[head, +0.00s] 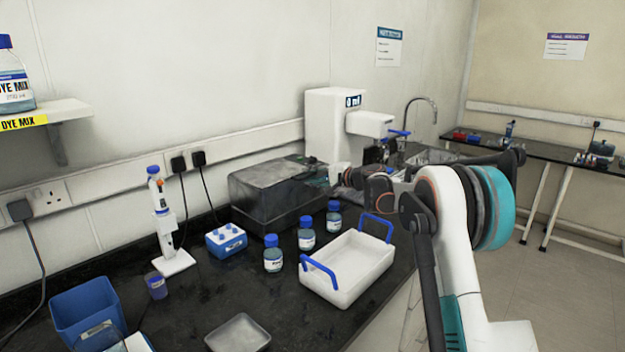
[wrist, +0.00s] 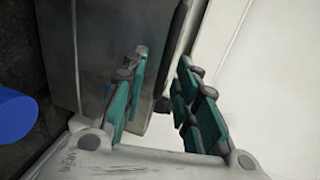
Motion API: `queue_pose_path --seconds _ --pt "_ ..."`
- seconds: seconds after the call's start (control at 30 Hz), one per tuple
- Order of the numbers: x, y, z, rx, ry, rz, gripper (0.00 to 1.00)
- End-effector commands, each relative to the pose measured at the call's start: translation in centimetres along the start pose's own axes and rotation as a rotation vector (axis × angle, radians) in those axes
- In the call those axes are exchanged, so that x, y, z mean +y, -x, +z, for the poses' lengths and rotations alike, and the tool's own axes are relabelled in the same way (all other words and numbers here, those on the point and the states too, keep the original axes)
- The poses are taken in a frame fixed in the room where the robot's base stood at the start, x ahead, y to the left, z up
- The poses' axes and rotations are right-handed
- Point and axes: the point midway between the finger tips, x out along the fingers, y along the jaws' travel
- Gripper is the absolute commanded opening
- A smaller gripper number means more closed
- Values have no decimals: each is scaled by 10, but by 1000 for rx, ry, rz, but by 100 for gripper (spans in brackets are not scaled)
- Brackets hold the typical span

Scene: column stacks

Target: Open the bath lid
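The bath (head: 262,212) is a dark grey box on the black bench against the wall. Its grey lid (head: 262,180) looks shut and also shows in the wrist view (wrist: 95,45) on the left. My gripper (head: 318,178) is at the lid's right end in the head view, partly hidden by my arm. In the wrist view my gripper (wrist: 163,62) is open, its teal-padded fingers apart. The left finger overlaps the lid's face in the picture; contact cannot be told. A small dark part shows between the fingers; whether it is a handle is unclear.
Three blue-capped bottles (head: 305,236) stand before the bath, with a white blue-handled tray (head: 350,264) to their right. A white dispenser (head: 326,122) stands behind my gripper. A blue rack (head: 226,241) and a pipette stand (head: 173,262) are left. A blue cap (wrist: 14,115) is near my wrist.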

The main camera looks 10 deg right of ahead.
Motion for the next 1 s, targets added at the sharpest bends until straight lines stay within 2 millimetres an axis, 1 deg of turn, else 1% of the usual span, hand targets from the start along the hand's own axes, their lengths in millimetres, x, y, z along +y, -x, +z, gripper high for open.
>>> queue_pose_path --seconds 0.1,0.37,0.5,0.77,1.0 --pt "0 -5 0 0 0 0 28" --pt "0 -6 0 0 0 0 28" --pt "0 -6 0 0 0 0 0" --pt "0 -6 0 0 3 2 0" --pt "-6 -4 0 7 31 1 0"
